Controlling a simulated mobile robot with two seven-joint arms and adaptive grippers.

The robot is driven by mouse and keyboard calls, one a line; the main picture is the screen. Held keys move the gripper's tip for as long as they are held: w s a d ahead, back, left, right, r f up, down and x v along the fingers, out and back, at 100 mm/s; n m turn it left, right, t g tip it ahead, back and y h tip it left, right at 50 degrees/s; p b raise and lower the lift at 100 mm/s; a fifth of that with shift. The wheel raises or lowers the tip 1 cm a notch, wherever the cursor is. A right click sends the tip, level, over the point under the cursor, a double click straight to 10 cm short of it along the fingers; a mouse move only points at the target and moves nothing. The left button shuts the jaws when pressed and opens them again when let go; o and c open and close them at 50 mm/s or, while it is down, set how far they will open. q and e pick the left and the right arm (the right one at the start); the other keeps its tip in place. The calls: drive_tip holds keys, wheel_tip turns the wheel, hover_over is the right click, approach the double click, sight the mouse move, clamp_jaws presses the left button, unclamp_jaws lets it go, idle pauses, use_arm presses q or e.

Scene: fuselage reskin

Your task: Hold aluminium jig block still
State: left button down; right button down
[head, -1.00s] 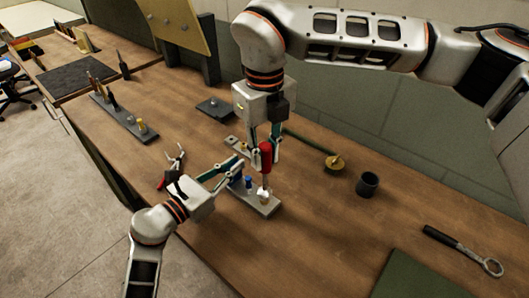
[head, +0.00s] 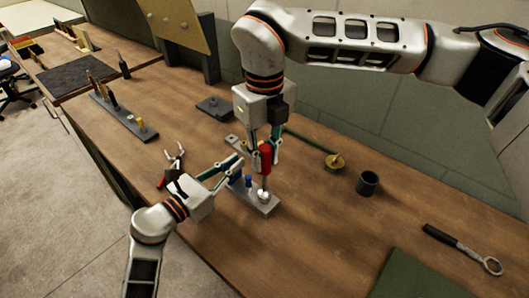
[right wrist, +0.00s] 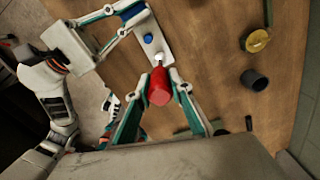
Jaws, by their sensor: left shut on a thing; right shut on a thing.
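The aluminium jig block (head: 265,207) is a grey bar flat on the wooden bench, with a blue peg (head: 249,181) standing on it. It also shows in the right wrist view (right wrist: 167,48). My left gripper (head: 238,173) is shut on the block from its left side, and its fingers hide part of it. My right gripper (head: 265,148) is above the block, shut on a red-handled tool (head: 265,160) held nearly upright. The tool's lower end meets a pale fitting (head: 264,196) near the block's front end; whether they touch is unclear.
Pliers (head: 174,162) lie to the left of the block. A dark cup (head: 367,183), a brass piece (head: 334,161) and a ring-ended tool (head: 462,249) lie to the right. A rail with several pegs (head: 124,118) is at the back left.

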drive_tip(key=shift+f, duration=0.45)
idle(0.3)
drive_tip(key=m, duration=0.5)
drive_tip(key=shift+m, duration=0.4)
drive_tip(key=m, duration=0.5)
drive_tip(key=shift+m, duration=0.3)
drive_tip(key=m, duration=1.2)
drive_tip(key=shift+d+m, duration=0.1)
drive_tip(key=shift+m, duration=0.2)
drive_tip(key=shift+n, duration=0.4)
